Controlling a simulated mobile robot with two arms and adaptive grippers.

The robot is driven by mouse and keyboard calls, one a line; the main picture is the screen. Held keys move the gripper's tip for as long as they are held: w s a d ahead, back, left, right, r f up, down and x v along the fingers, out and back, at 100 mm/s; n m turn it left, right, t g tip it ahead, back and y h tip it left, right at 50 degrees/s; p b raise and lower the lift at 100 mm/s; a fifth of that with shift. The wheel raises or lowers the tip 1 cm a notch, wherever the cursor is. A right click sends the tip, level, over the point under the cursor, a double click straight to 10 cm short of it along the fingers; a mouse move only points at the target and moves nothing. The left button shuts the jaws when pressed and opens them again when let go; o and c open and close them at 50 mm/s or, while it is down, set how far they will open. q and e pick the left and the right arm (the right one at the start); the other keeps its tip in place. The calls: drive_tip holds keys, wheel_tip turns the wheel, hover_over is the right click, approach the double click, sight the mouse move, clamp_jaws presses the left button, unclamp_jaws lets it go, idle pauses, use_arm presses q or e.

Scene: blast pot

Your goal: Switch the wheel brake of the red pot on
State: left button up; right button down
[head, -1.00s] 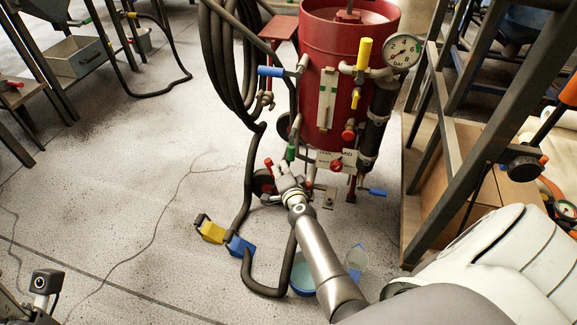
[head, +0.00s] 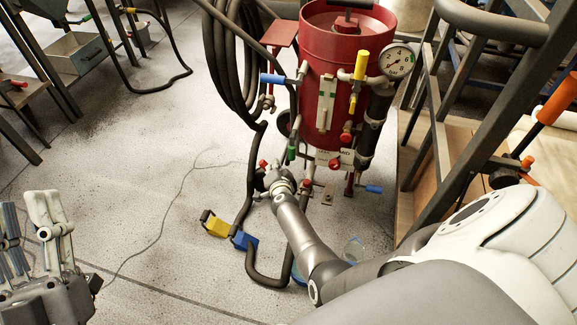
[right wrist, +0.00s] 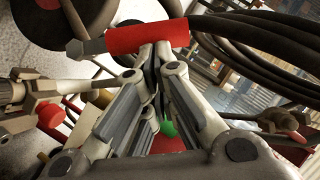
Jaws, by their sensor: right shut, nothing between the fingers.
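The red pot (head: 318,75) stands upright at the upper middle of the head view. My right gripper (head: 268,172) is low at the pot's left side, by its wheel, partly hidden by my own wrist. In the right wrist view the right gripper (right wrist: 156,62) is shut and empty. Its tips are right by a red-sleeved lever (right wrist: 130,40) with a grey end, likely the wheel brake; I cannot tell whether they touch. Part of a dark wheel (right wrist: 50,28) with a red hub shows behind. My left gripper (head: 32,225) is open and empty at the lower left.
Dark hoses (head: 225,60) hang left of the pot and run down to a blue coupling (head: 244,240) and a yellow one (head: 217,227) on the floor. A dark metal frame (head: 480,110) stands close on the right. The floor at left is mostly clear.

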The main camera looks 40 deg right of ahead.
use_arm(q)
drive_tip(key=shift+w+a+f+g+y+p, duration=0.4)
drive_tip(key=shift+w+f+g, duration=1)
drive_tip(key=shift+f, duration=1.15)
drive_tip(key=shift+w+a+f+g+y+p, duration=0.15)
drive_tip(key=shift+w+f+g+y+p, duration=0.6)
drive_tip(key=shift+f+g, duration=1.45)
drive_tip(key=s+r+t+h+b, duration=0.2)
drive_tip(key=s+r+t, duration=0.1)
drive_tip(key=r+t, duration=0.4)
drive_tip(key=shift+s+r+b, duration=0.2)
drive_tip(key=shift+r+b, duration=0.15)
drive_tip(key=shift+r, duration=1.05)
use_arm(e)
drive_tip(key=w+a+f+n+g, duration=0.2)
drive_tip(key=w+a+f, duration=0.1)
drive_tip(key=w, duration=0.1)
drive_tip(key=shift+w+a+f+h, duration=0.15)
drive_tip(key=shift+a+f+h, duration=0.15)
drive_tip(key=shift+h, duration=0.1)
use_arm(q)
drive_tip(key=shift+d, duration=0.1)
use_arm(e)
drive_tip(key=shift+r, duration=0.1)
